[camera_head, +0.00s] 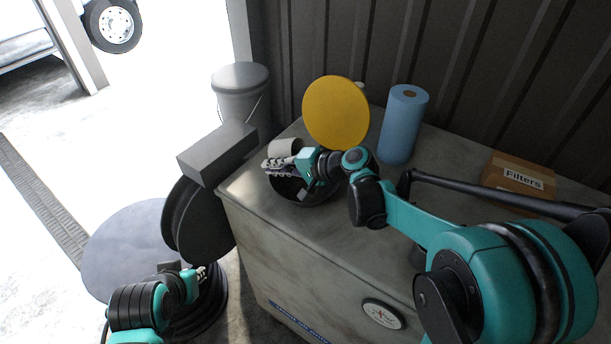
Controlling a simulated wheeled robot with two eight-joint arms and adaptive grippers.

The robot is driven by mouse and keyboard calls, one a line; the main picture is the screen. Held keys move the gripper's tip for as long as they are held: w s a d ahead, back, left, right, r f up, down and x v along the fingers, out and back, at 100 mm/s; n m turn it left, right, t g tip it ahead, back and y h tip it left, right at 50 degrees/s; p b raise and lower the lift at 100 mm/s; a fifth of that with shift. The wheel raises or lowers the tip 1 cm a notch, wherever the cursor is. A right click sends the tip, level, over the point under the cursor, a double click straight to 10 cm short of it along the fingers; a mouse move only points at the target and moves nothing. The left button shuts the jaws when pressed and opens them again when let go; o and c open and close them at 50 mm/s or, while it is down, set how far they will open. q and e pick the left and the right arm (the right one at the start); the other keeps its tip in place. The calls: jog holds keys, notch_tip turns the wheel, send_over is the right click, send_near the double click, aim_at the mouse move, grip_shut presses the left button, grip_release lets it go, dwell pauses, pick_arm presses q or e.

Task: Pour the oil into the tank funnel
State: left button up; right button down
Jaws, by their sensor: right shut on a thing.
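The tank (300,270) is a large worn grey box with a round gauge on its front. A dark round funnel (318,198) sits in its top near the left edge. A round yellow disc (336,113) stands upright just behind it, perhaps the funnel's lid. My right gripper (283,165) is over the funnel, shut on a pale grey container (284,148), which is partly hidden behind the fingers. I cannot see any oil, and the container's tilt is unclear. My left gripper (201,273) is low at the lower left, away from the tank top; its fingers are too small to read.
A blue paper roll (402,125) and a cardboard box labelled Filters (518,180) stand on the tank top at the back and right. A grey lidded bucket (240,92) stands behind left. A dark corrugated wall closes off the back.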

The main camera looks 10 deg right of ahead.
jog(key=shift+d+f+t+y+b, duration=0.15)
jog(key=shift+f+t+y+b, duration=0.45)
jog(key=shift+b, duration=0.65)
jog(key=shift+s+r, duration=0.1)
jog(key=shift+r, duration=0.3)
jog(key=shift+s+d+r+t+y+b, duration=0.1)
jog(key=shift+r+t+y+b, duration=0.1)
jog(key=shift+y+b, duration=0.2)
jog(key=shift+d+r+t+y+b, duration=0.1)
jog(key=shift+t+y+b, duration=0.1)
jog(key=shift+y+b, duration=0.15)
jog(key=shift+s+d+r+t+y+b, duration=0.15)
jog(key=shift+t+y+b, duration=0.25)
jog(key=shift+b, duration=0.5)
jog(key=shift+s+d+r+t+y+b, duration=0.1)
jog(key=shift+r+t+y+b, duration=0.2)
jog(key=shift+b, duration=0.55)
